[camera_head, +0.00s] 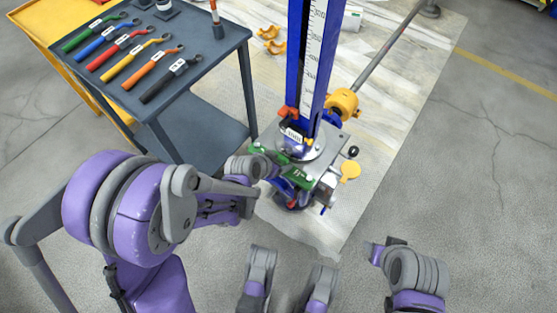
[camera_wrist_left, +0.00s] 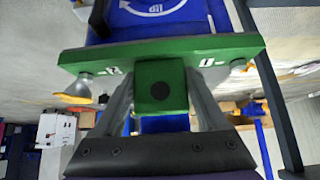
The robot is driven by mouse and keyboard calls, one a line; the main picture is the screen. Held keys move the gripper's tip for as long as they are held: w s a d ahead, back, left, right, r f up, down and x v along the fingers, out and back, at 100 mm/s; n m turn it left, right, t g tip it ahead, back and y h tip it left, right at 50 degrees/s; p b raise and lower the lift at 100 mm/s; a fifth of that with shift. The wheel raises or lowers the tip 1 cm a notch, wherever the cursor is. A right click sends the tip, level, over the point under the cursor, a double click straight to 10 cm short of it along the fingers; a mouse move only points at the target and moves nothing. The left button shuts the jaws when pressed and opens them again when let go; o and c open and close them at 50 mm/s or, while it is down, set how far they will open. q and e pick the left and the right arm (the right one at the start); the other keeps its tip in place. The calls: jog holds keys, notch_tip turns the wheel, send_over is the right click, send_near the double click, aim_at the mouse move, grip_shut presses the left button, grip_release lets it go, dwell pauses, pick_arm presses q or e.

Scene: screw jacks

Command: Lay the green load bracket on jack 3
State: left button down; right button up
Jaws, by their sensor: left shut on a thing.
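The green load bracket (camera_head: 303,176) is a long green bar with white marks, at the foot of the blue column in the head view. My left gripper (camera_wrist_left: 161,95) is shut on the bracket's square block in the left wrist view, a finger on each side; the bar (camera_wrist_left: 215,46) spans behind it. In the head view my left gripper (camera_head: 263,172) reaches the bracket from the left. A blue jack part (camera_head: 292,190) shows under and beside the bracket, partly hidden. I cannot read which jack is 3, nor tell whether the bracket touches it.
A tall blue column (camera_head: 305,60) with a white scale stands on a metal base plate (camera_head: 318,160) close to the bracket. A yellow-orange clamp (camera_head: 342,103) and grey pipe (camera_head: 385,50) lie behind. A dark table (camera_head: 215,75) holding several coloured wrenches stands left. Floor at right is clear.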

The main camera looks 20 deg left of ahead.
pick_arm(q)
jog(key=shift+f, duration=0.2)
pick_arm(e)
jog(key=shift+f, duration=0.2)
pick_arm(q)
grip_release()
jog(key=p+v, duration=0.3)
jog(key=v, duration=0.8)
jog(key=shift+p, duration=0.3)
pick_arm(e)
jog(key=v, duration=0.4)
jog(key=shift+w+r, duration=0.1)
jog(key=shift+w, duration=0.25)
pick_arm(q)
jog(key=shift+d, duration=0.1)
